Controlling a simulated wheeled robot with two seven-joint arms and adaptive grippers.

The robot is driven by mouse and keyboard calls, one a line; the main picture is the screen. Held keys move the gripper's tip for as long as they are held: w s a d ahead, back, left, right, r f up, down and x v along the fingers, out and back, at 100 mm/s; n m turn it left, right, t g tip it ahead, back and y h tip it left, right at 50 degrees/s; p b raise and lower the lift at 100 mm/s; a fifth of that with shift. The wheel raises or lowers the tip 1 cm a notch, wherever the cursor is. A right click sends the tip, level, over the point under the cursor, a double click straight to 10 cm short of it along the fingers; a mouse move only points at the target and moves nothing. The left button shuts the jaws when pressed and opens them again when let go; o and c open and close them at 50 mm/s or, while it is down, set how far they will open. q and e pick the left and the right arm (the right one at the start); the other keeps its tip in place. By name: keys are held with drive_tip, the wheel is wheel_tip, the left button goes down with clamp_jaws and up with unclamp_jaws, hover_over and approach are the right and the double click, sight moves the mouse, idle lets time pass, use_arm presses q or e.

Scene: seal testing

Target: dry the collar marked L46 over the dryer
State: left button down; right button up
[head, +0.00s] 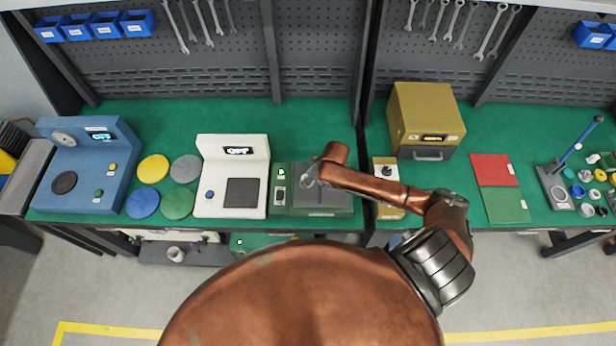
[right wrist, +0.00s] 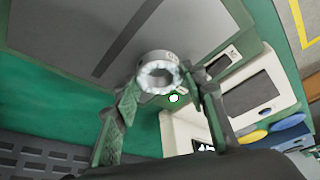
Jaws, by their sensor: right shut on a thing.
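A grey ring-shaped collar (right wrist: 154,72) with a pale, notched rim is between the fingertips of my right gripper (right wrist: 163,88) in the right wrist view. Faint marks on its side are too small to read. The right gripper (head: 313,176) is shut on the collar. In the head view it is above a low green machine with a grey top (head: 322,200), probably the dryer; the collar is hard to make out there. In the right wrist view the machine's grey top (right wrist: 60,40), with a dark slot, lies beyond the collar. My left gripper is not in view.
A white machine (head: 232,147) reading OFF stands left of the green one. Coloured discs (head: 153,168) and a blue machine (head: 85,165) are further left. A switch box (head: 385,170), yellow oven-like box (head: 425,118), red-green mat (head: 495,185) and blue-handled press (head: 560,180) are right.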

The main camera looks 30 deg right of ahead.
idle(0.3)
drive_tip(key=shift+s+d, duration=0.1)
drive_tip(key=shift+d, duration=0.05)
drive_tip(key=shift+s+d+p, duration=0.55)
drive_tip(key=shift+d+p, duration=0.1)
drive_tip(key=shift+d, duration=0.25)
drive_tip(key=shift+s+d+p, duration=0.5)
drive_tip(key=shift+d+p, duration=0.15)
drive_tip(key=shift+d, duration=0.2)
drive_tip(key=shift+s+d+p, duration=0.4)
drive_tip(key=shift+s+d, duration=0.1)
drive_tip(key=shift+d, duration=0.3)
drive_tip(key=shift+s+d+p, duration=0.45)
drive_tip(key=shift+d, duration=0.35)
drive_tip(key=shift+s+d+p, duration=0.4)
drive_tip(key=shift+s+d, duration=0.1)
drive_tip(key=shift+d, duration=0.3)
drive_tip(key=shift+r, duration=0.1)
wheel_tip(320, 180, up, 9)
drive_tip(key=p, duration=0.5)
drive_tip(key=shift+p, duration=0.35)
